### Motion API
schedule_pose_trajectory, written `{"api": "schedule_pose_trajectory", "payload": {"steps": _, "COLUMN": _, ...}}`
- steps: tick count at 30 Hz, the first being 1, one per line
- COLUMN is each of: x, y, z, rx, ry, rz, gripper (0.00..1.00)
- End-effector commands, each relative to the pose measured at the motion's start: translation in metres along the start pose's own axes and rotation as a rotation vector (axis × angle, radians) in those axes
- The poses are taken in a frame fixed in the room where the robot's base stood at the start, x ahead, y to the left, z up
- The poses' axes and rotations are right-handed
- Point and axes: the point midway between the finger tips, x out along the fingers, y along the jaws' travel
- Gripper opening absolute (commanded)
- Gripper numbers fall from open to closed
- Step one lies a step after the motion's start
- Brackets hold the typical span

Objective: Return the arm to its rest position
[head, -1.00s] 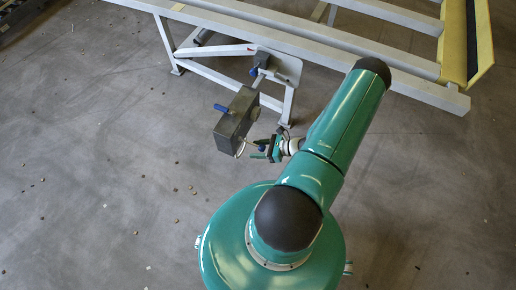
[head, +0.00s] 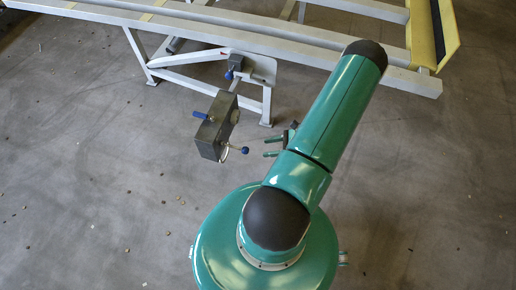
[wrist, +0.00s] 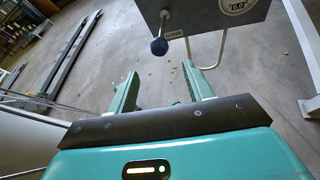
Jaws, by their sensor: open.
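My gripper (head: 273,146) shows in the head view beside my green arm, partly hidden behind it, just right of a grey box with blue-knobbed levers (head: 217,128). In the wrist view, my gripper (wrist: 160,84) has its two fingers spread apart with nothing between them. The grey box (wrist: 205,15) is ahead of the fingers at the top of that view, with a dark blue knob and a bent rod hanging below it. The fingers look apart from the box.
A white and grey steel frame (head: 200,62) crosses the top of the head view, with a yellow-edged end (head: 424,38) at right. A second blue-knobbed fitting (head: 236,65) sits on its leg. Small bits lie on the open concrete floor (head: 90,170).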

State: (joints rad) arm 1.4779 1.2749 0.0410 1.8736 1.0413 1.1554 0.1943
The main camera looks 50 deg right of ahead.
Motion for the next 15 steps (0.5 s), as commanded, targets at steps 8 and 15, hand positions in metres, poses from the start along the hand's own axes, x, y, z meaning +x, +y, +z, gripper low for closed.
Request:
{"api": "schedule_pose_trajectory", "payload": {"steps": 8, "x": -0.0131, "y": 0.0000, "z": 0.0003, "rx": -0.001, "ry": -0.001, "rz": 0.000, "gripper": 0.51}}
{"api": "schedule_pose_trajectory", "payload": {"steps": 15, "x": -0.0128, "y": 0.0000, "z": 0.0002, "rx": -0.001, "ry": -0.001, "rz": 0.000, "gripper": 0.51}}
